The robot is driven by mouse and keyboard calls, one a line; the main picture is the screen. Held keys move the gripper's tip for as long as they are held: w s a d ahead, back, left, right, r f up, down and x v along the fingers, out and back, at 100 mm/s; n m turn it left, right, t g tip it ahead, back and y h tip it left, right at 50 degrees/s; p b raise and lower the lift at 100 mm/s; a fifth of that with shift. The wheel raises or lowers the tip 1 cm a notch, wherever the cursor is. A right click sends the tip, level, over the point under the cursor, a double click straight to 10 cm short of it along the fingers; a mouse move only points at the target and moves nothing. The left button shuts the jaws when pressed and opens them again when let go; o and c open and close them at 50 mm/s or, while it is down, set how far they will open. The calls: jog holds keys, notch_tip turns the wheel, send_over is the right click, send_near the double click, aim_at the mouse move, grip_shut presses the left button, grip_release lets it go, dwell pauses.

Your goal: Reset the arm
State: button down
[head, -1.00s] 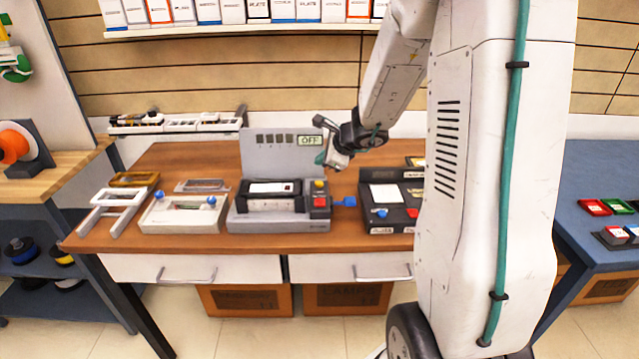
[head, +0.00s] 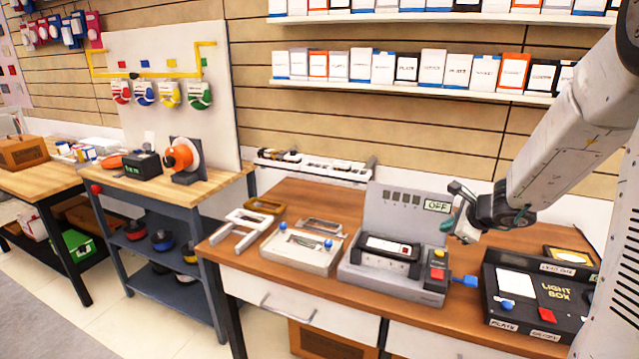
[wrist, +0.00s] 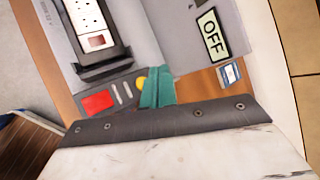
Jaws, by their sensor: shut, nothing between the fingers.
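My gripper (head: 455,226) is at the right of the head view, on the white arm reaching in from the right edge. It is shut and empty, above the back right part of the grey machine (head: 395,278). The machine has a panel reading OFF (head: 437,206), a red button (head: 437,275) and a yellow button (head: 439,254). In the wrist view the teal fingertips (wrist: 157,88) are together beside the yellow button, and the OFF sign (wrist: 212,35) shows above them. The gap below the fingers is hard to judge.
A black light box (head: 556,290) is to the right of the machine, and a blue-knobbed white fixture (head: 303,247) to the left. Shelves of boxes (head: 410,68) line the wall. A rack with an orange spool (head: 182,157) stands further left.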

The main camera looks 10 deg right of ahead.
jog(key=s+a+r+n+g+y, duration=0.2)
jog(key=s+a+n+g, duration=0.1)
jog(key=s+a+n, duration=0.45)
jog(key=s+a+r+n+g+y, duration=0.3)
jog(key=s+a+n, duration=0.4)
jog(key=a, duration=0.2)
jog(key=s+a+r+n+g+h, duration=0.1)
jog(key=s+r+n+h, duration=0.2)
jog(key=s, duration=0.6)
jog(key=s+a+r+n+h, duration=0.1)
jog(key=s+r+n+h, duration=0.2)
jog(key=s+n, duration=0.5)
jog(key=shift+s+a+r+g, duration=0.25)
jog(key=shift+s+r+g, duration=0.25)
jog(key=shift+s, duration=0.7)
